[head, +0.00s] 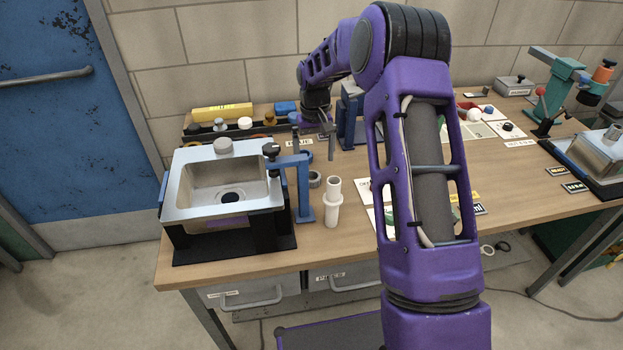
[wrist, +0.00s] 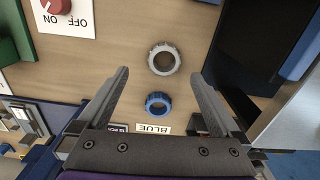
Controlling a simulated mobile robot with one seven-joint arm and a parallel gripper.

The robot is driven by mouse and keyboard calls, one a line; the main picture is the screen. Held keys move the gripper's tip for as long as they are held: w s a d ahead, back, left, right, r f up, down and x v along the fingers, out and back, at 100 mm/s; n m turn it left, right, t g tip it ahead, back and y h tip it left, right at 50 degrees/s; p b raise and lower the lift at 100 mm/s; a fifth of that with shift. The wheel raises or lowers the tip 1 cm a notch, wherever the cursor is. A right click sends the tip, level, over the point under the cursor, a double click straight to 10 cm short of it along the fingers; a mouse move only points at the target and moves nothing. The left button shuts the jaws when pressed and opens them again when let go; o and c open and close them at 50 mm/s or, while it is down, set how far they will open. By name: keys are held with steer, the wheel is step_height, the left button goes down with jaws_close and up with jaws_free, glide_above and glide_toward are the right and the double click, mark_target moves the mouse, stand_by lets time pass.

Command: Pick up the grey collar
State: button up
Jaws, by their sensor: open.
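The grey collar (wrist: 162,46) is a ridged ring lying flat on the wooden bench in the wrist view. In the head view the grey collar (head: 315,183) sits just right of the blue stand by the sink. My gripper (wrist: 160,74) is open and empty, its fingers spread left and right. In the wrist picture the collar lies just past the fingertips, between their lines.
A blue collar (wrist: 158,95) lies near the grey one, by a BLUE label (wrist: 153,129). The sink unit (head: 220,190) and blue stand (head: 304,190) are at left. A white stepped post (head: 332,205) stands in front. An ON/OFF switch card (wrist: 66,20) is nearby.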

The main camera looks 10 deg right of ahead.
mark_target(311, 173)
steer(key=shift+a+f, duration=0.2)
steer(key=shift+f, duration=1.45)
steer(key=shift+a+f, duration=0.2)
steer(key=shift+f, duration=1.45)
steer(key=c, duration=1.4)
